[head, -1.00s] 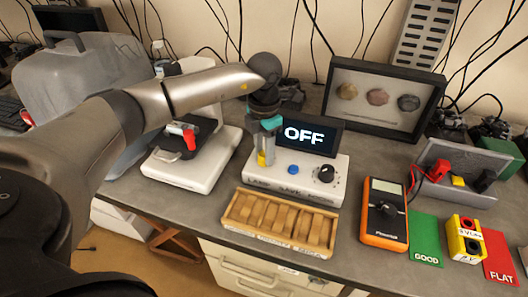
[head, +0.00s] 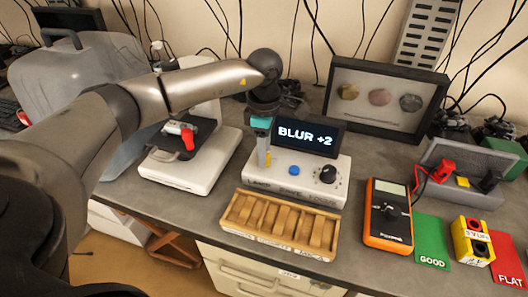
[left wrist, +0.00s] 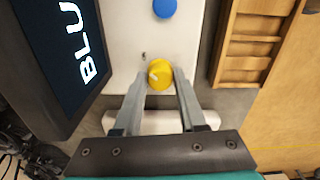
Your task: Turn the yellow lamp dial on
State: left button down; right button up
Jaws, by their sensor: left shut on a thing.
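The yellow lamp dial (left wrist: 160,75) is on the white control box (head: 322,188), at its left end. In the left wrist view it is round with a pale pointer mark. My left gripper (left wrist: 159,82) is shut on the dial, one finger on each side. In the head view the gripper (head: 263,155) points down at the box and hides most of the dial. The dark screen (head: 306,136) behind the box reads "BLUR +2". My right gripper is not in view.
A blue button (head: 294,170) and a black knob (head: 328,174) are on the same box. A wooden slotted tray (head: 280,225) lies in front. A white device (head: 190,165) stands left, and an orange multimeter (head: 388,215) lies right.

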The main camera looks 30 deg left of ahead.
pick_arm(q)
jog(key=shift+w+r+m, duration=0.1)
jog(key=shift+m, duration=0.5)
jog(key=shift+c, duration=2.4)
grip_release()
notch_tip(320, 180, up, 15)
jog(key=p, duration=0.1)
